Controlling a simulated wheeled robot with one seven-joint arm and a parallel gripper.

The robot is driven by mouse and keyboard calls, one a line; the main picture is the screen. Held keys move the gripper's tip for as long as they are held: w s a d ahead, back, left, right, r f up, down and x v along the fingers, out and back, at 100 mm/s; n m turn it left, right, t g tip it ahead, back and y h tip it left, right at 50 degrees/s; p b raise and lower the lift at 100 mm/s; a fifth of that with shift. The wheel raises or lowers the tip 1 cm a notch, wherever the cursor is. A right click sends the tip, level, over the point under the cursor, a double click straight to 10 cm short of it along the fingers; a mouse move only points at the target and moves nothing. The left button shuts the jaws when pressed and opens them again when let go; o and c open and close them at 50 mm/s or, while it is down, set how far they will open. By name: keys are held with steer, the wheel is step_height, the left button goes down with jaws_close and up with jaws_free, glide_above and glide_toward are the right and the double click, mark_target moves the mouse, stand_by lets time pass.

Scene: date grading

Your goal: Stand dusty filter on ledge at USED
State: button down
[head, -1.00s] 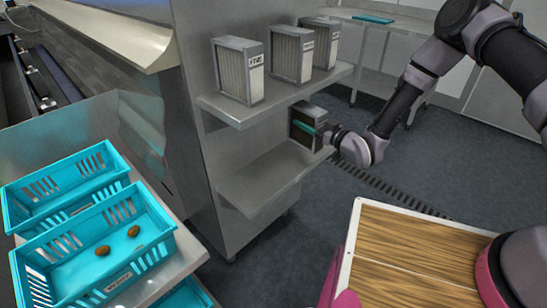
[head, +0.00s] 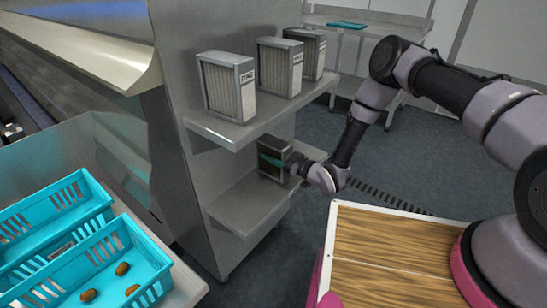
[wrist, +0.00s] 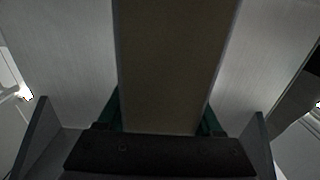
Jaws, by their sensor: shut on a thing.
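The dusty filter (head: 279,151), a dark brownish panel in a grey frame, is upright over the far end of the lower ledge (head: 238,208). In the wrist view its brown face (wrist: 165,60) fills the middle. My gripper (head: 273,162) is shut on it, with teal fingers on both sides of it in the wrist view (wrist: 162,118). The filter's bottom edge is at or just above the ledge; I cannot tell if they touch. No USED label is readable on the lower ledge.
Several paler filters, among them a near one (head: 222,88), stand on the upper ledge (head: 232,134) above. The near part of the lower ledge is bare. Teal crates (head: 85,262) with dates are at left. A wood-topped surface (head: 390,240) is in front of my arm.

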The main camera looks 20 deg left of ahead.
steer(key=shift+f, duration=0.65)
steer(key=shift+f, duration=0.15)
steer(key=shift+c, duration=0.2)
jaws_free()
steer(key=v, duration=1.2)
